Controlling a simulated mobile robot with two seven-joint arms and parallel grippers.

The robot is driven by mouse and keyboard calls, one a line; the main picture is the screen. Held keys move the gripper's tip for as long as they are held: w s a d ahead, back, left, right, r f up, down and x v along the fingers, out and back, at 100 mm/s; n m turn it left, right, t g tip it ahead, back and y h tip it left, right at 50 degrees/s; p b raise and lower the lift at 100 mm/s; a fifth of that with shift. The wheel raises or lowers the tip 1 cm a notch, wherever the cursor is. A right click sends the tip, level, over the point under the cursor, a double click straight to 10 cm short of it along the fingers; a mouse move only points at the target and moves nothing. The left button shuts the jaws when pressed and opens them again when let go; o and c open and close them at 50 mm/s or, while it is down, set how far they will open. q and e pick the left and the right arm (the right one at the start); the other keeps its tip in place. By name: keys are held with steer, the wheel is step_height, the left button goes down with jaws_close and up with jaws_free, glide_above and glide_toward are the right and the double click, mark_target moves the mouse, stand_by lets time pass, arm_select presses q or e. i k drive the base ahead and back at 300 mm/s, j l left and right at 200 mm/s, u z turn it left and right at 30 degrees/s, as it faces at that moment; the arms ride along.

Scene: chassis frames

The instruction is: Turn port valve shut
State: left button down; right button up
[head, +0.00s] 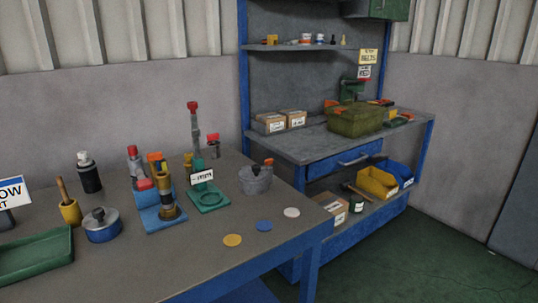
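No part in view is readably marked as the port valve. Several upright fittings with red or orange tops stand on the near bench. A tall grey post with a red top (193,107) stands at the back. A green base with a ring (208,200) carries a white label (202,177), too small to read. I cannot tell which fitting is the valve or how it is turned. Neither gripper is in view.
The near bench (190,275) also holds a grey pot (256,182), a blue lidded pot (102,228), a yellow cup (70,213), a black bottle (89,178), a green tray (35,258) and flat discs (232,240). A blue-framed workbench (300,148) stands behind. The bench front is clear.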

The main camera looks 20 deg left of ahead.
mark_target(152, 157)
steer(key=u, duration=1.25)
